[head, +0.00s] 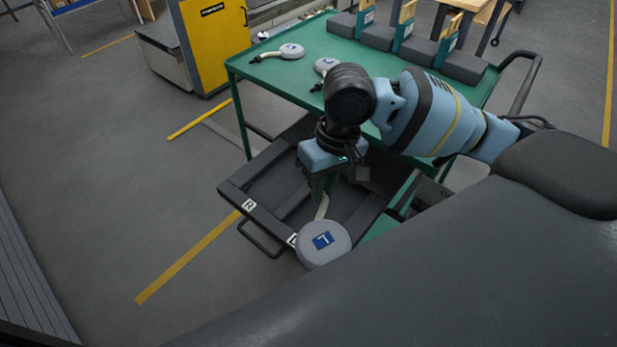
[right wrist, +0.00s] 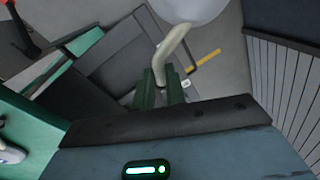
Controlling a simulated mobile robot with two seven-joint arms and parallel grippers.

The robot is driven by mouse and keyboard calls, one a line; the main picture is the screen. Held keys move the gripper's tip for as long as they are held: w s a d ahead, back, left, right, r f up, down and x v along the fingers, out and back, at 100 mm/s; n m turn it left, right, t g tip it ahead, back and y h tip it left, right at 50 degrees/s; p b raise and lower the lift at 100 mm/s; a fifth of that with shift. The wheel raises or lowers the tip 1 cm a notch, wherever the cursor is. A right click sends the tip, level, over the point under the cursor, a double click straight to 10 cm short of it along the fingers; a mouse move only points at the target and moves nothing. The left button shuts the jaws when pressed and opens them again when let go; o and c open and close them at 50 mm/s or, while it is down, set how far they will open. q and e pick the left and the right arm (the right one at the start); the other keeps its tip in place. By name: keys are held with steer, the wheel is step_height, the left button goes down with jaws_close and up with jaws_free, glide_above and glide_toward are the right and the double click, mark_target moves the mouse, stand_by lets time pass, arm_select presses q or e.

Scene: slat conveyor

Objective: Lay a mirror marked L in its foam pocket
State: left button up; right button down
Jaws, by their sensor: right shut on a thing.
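A round grey mirror (head: 323,244) with a blue L label is in the head view, label up. My right gripper (head: 321,190) is shut on its pale curved stem, which also shows between the green fingers in the right wrist view (right wrist: 172,45). The mirror hangs out over the near edge of the dark foam tray (head: 280,157). The tray has long pockets and a white R tag (head: 248,205) on its front rim. A second white tag (head: 292,240) is partly covered by the mirror. My arm hides part of the tray. My left gripper is not in view.
A green cart top (head: 290,75) stands behind the tray. Two more mirrors (head: 291,51) (head: 325,66) lie on it, with grey blocks (head: 465,67) along the back. A tray handle (head: 258,240) sticks out in front. A yellow cabinet (head: 212,45) stands at the back left.

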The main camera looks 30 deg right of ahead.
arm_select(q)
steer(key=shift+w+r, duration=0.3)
arm_select(e)
steer(key=w+d+f+n+g+h, duration=0.1)
steer(key=w+d+f+n+h, duration=0.2)
steer(key=w+f+n, duration=1)
steer(key=n, duration=0.9)
steer(key=shift+g, duration=0.4)
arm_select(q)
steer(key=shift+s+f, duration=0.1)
